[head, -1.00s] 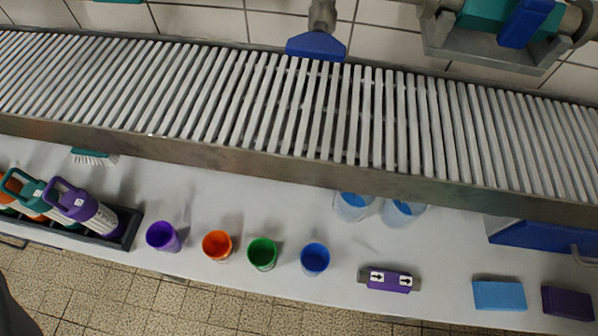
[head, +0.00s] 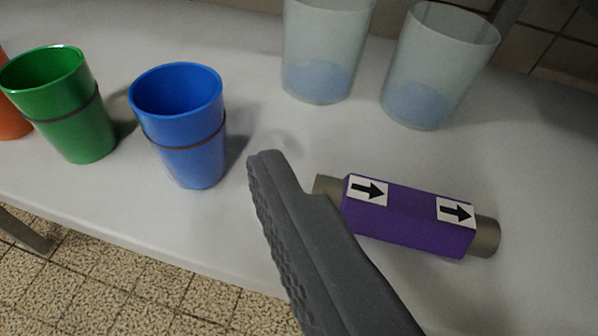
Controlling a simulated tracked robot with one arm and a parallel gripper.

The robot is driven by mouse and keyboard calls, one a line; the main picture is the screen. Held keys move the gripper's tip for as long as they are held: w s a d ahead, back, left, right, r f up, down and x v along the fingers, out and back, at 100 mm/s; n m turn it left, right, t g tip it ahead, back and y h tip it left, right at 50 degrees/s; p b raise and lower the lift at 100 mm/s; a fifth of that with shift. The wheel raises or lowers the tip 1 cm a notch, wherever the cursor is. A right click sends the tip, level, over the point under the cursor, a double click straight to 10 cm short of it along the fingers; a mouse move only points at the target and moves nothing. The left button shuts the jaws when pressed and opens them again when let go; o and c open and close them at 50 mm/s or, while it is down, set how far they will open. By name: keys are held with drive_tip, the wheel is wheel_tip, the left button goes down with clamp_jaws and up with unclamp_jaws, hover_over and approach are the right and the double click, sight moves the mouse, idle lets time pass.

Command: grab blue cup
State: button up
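The blue cup (head: 184,125) stands upright on the white table in the head view, left of centre, with a dark band around its middle. It is empty as far as its open top shows. One dark grey finger of my gripper (head: 310,235) reaches up from the bottom, right of the cup and apart from it. Its ribbed inner face is bare and turned left, with nothing against it, so my gripper is open. The other finger is out of the picture.
A green cup (head: 68,105) stands left of the blue cup, with part of an orange cup (head: 12,118) at the left edge. Two clear cups (head: 325,50) stand behind. A purple block with arrows (head: 408,217) lies right of my finger. The table's front edge runs below the cups.

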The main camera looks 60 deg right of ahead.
drive_tip(key=b, duration=0.2)
approach(178, 81)
drive_tip(key=b+x, duration=0.2)
drive_tip(key=x, duration=0.2)
drive_tip(key=shift+w+d+f, duration=0.2)
drive_tip(key=shift+w+f, duration=0.05)
drive_tip(key=shift+w+d, duration=0.2)
drive_tip(key=shift+w, duration=0.1)
drive_tip(key=c, duration=1.3)
